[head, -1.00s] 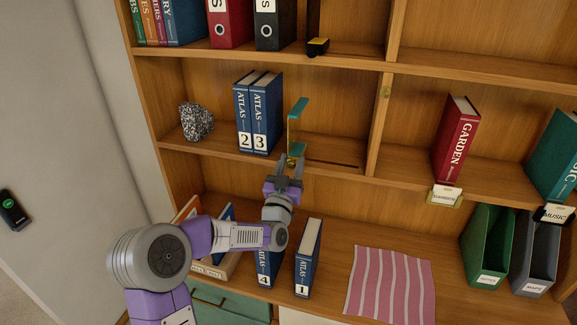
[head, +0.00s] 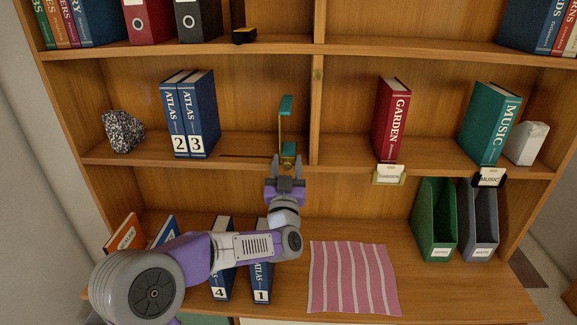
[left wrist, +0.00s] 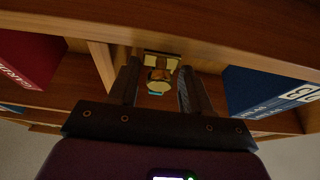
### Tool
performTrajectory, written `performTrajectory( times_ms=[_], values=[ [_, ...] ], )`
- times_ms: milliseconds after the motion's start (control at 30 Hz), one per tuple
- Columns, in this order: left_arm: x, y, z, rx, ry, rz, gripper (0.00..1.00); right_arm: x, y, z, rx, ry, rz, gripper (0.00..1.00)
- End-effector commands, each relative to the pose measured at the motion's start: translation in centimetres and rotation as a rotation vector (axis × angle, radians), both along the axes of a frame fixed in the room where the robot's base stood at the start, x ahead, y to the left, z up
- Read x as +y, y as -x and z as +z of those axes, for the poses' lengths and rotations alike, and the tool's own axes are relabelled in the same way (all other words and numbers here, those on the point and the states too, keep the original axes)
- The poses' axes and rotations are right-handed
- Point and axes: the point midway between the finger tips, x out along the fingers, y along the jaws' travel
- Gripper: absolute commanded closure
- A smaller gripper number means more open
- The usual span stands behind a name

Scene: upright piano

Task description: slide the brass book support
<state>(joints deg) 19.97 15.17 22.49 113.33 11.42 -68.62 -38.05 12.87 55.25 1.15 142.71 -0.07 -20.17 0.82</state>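The brass book support (head: 281,130) stands upright on the middle shelf, close to the left side of the upright divider. It is a thin brass frame with a teal cap on top and a teal-and-brass foot. A dark slot (head: 245,157) runs along the shelf to its left. My left gripper (head: 287,161) is at the foot, its fingers open on either side of it. In the left wrist view the brass-and-teal foot (left wrist: 160,72) lies between the spread fingertips; I cannot tell whether a finger touches it. My right gripper is not in view.
Blue atlases 2 and 3 (head: 188,112) stand left of the support, with a gap between. The divider (head: 316,115) is just to its right. A red garden book (head: 391,118) stands beyond it. Atlases 4 and 1 stand below, partly behind my arm, near a striped cloth (head: 352,278).

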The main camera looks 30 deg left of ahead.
Motion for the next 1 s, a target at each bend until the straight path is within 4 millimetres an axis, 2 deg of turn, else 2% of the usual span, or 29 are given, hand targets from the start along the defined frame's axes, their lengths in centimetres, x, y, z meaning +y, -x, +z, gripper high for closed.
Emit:
performTrajectory(
  times_ms=[367, 800, 1000],
  values=[
    [-0.4, 0.4, -0.2, 0.000, 0.000, -0.005, 0.50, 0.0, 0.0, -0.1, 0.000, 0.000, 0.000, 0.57],
    [-2.5, 5.6, -2.6, 0.001, 0.000, -0.003, 0.50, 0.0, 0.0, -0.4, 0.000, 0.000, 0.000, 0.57],
    [-2.8, 6.4, -2.9, 0.000, 0.000, -0.002, 0.50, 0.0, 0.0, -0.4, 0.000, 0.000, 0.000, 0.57]
  ],
)
